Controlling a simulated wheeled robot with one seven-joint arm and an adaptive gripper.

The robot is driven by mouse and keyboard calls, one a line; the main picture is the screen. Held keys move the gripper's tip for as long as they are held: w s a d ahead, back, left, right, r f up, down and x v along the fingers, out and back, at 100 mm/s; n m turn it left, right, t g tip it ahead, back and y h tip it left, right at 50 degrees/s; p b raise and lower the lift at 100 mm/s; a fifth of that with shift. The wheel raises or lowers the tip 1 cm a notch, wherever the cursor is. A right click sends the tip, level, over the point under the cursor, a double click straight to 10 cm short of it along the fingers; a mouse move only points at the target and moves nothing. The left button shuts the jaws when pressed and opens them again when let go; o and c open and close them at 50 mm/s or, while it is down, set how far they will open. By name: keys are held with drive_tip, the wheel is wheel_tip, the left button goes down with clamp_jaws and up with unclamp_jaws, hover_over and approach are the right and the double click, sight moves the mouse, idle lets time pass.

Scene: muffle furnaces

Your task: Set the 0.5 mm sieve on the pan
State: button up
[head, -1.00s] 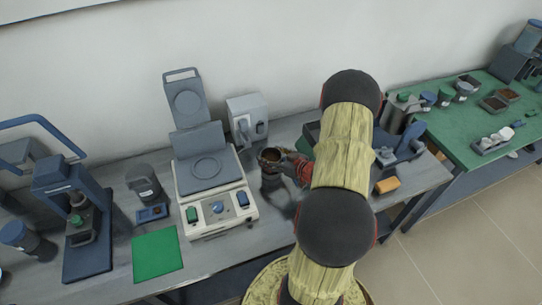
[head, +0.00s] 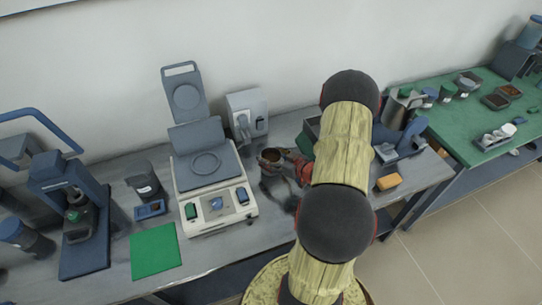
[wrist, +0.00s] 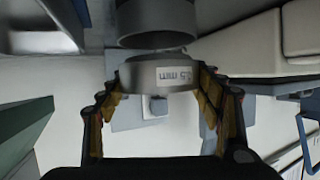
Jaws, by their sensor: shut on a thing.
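The 0.5 mm sieve (wrist: 160,75) is a short grey ring with a white label, which reads upside down in the wrist view. My gripper (wrist: 160,95) is shut on it, one finger on each side. In the head view the sieve (head: 271,156) shows as a small round vessel with brown inside, just right of the white balance-like device. A wider grey cylinder (wrist: 155,22), which looks like the pan, is close to the sieve at the top of the wrist view. I cannot tell whether they touch. In the head view the spot under the sieve is dark and unclear.
The white device with a grey plate (head: 215,195) stands close left of my gripper. A green mat (head: 156,251), a dark jar (head: 143,181) and a blue press (head: 85,225) are further left. An orange block (head: 388,182) lies right of my arm.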

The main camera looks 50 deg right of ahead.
drive_tip(key=shift+f+b, duration=0.6)
drive_tip(key=shift+f, duration=0.4)
idle(0.7)
drive_tip(key=o, duration=1.6)
drive_tip(key=o, duration=0.4)
drive_tip(key=shift+r, duration=0.15)
drive_tip(key=shift+r+p, duration=2.8)
drive_tip(key=shift+r, duration=0.55)
